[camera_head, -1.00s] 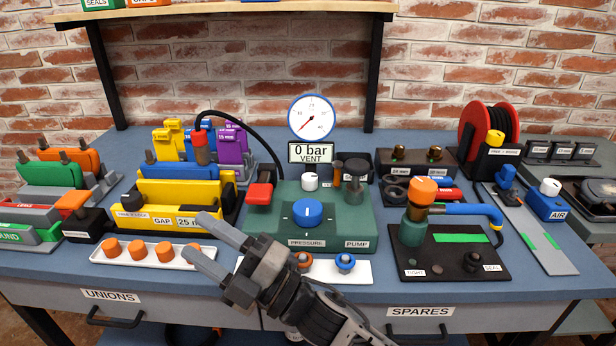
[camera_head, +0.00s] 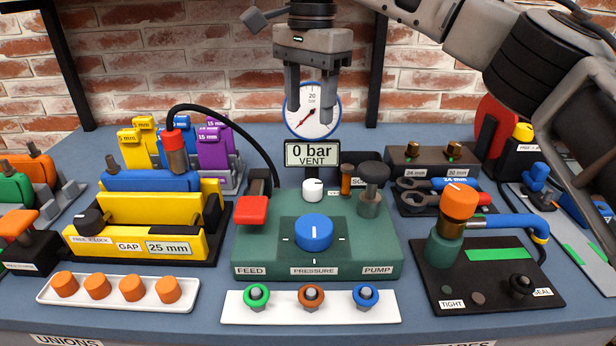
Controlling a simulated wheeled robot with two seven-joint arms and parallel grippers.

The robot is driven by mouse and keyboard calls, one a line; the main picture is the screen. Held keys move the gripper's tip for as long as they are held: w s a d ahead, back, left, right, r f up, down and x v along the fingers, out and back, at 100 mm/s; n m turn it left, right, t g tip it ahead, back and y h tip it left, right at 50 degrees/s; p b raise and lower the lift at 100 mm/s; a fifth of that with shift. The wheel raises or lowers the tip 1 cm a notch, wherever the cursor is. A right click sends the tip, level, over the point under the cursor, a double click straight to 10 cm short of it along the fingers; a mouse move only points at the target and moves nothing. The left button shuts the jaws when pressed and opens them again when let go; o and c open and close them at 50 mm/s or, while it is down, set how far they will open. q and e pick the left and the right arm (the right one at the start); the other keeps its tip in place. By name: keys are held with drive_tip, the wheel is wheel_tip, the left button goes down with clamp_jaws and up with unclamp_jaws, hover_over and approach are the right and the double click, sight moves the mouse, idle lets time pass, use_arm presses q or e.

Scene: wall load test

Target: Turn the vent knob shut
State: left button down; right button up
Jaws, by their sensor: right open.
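The white vent knob (camera_head: 313,190) stands upright on the green pump base (camera_head: 385,250), behind the large blue pressure knob (camera_head: 313,233). A display sign (camera_head: 312,154) just behind the vent knob reads "0 bar VENT". My right gripper (camera_head: 311,112) points down, open and empty, above the vent knob and apart from it. Its two fingers overlap the round white gauge (camera_head: 311,125) in the picture and partly hide it. My left gripper is not in view.
A red lever (camera_head: 252,210) and black hose stand left of the vent knob; a dark pump knob (camera_head: 373,173) stands right. Yellow gap blocks (camera_head: 150,209) are further left. A fitting with an orange cap (camera_head: 460,201) is at right. A white tray with colored fittings (camera_head: 311,297) lies in front.

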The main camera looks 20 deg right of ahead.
sight(313, 184)
drive_tip(key=f, duration=0.5)
drive_tip(key=f+b, duration=0.1)
drive_tip(key=f, duration=0.4)
drive_tip(key=f+b, duration=0.1)
drive_tip(key=f, duration=0.4)
drive_tip(key=shift+d+f, duration=0.15)
drive_tip(key=shift+d, duration=0.15)
drive_tip(key=c, duration=1)
